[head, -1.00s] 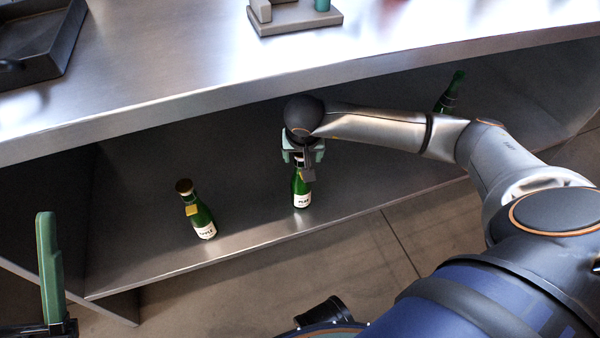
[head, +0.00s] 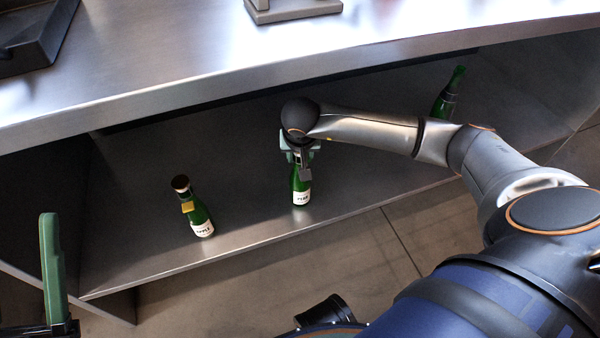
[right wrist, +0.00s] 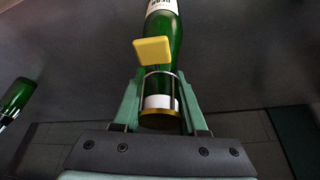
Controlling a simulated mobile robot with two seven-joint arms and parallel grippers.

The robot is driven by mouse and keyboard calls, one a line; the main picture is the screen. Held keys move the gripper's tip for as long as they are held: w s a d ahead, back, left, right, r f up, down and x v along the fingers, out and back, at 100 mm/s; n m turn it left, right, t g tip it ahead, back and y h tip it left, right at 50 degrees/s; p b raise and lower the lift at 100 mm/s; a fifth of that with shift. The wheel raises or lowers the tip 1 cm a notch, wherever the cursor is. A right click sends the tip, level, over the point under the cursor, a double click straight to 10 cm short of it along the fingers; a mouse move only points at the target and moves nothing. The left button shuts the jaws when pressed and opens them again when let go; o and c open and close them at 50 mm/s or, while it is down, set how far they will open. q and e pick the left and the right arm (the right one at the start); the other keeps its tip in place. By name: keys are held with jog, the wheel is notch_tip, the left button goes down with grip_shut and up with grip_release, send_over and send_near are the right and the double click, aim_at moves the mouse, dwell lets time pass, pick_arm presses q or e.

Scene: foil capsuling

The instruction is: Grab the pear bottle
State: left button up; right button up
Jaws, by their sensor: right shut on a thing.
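The pear bottle (head: 301,188), green glass with a white label, stands upright on the lower shelf, right of the apple bottle. My right gripper (head: 300,154) comes down over its neck from above and is shut on it. In the right wrist view the green fingers (right wrist: 160,98) flank the neck of the pear bottle (right wrist: 163,38), below a yellow tag (right wrist: 152,50). The gripper hides the bottle's top in the head view. One green finger of my left gripper (head: 51,268) shows at the left edge, away from the bottles; its opening cannot be judged.
The apple bottle (head: 200,217), with a dark top and yellow tag, stands to the left on the same shelf (head: 250,232). Another green bottle (head: 446,97) stands farther back right. The counter (head: 200,75) overhangs the shelf. Bare shelf separates the bottles.

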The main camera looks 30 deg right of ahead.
grip_shut()
dwell(0.8)
